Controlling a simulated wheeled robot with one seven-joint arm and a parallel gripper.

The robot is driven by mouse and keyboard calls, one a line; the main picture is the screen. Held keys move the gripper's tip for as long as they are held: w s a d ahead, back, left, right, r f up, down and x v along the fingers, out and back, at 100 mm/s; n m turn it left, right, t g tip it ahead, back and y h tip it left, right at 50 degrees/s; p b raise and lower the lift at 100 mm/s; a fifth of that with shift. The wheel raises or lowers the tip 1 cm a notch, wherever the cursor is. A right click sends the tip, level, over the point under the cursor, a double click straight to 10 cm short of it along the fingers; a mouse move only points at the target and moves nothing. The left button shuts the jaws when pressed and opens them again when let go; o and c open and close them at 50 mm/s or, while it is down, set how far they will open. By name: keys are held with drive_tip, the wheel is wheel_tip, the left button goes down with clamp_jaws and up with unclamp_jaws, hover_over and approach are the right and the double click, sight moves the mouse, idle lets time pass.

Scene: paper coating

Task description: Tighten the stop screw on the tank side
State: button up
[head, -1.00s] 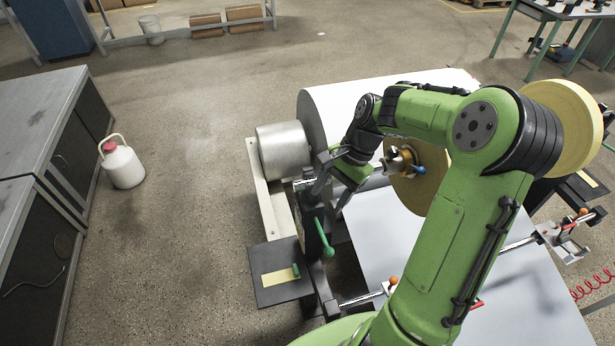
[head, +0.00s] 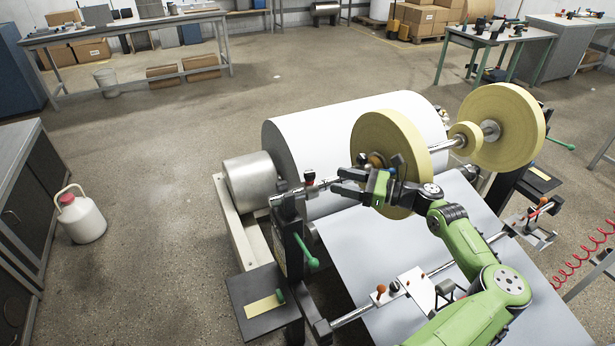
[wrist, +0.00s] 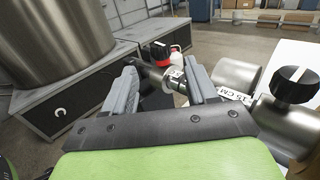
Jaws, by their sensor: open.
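A small stop with a red and black knob (head: 309,178) sits on the metal bar (head: 287,193) at the left end of the coating machine. In the wrist view the red and black knob (wrist: 158,50) shows just beyond and between my finger pads. My gripper (head: 338,182) is open, with its fingers pointing left toward this stop. In the wrist view my gripper (wrist: 163,80) has one finger each side of the bar's line, with nothing clearly held. Whether a finger touches the stop is unclear. A silver cylinder (head: 250,180) lies behind the bar.
A black knob with a white mark (wrist: 296,85) stands close on the right, beside a "15 CM" label (wrist: 235,96). A large paper roll (head: 300,140) lies behind, and a yellow disc (head: 385,135) stands close to my gripper. A green lever (head: 305,250) hangs below the bar.

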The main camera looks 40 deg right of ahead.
sight(310, 172)
drive_tip(key=b+x, duration=0.1)
drive_tip(key=x, duration=0.8)
drive_tip(key=shift+w+a+f, duration=0.1)
drive_tip(key=shift+w, duration=0.15)
drive_tip(key=shift+c, duration=0.3)
drive_tip(key=c, duration=0.9)
drive_tip(key=shift+o, duration=0.2)
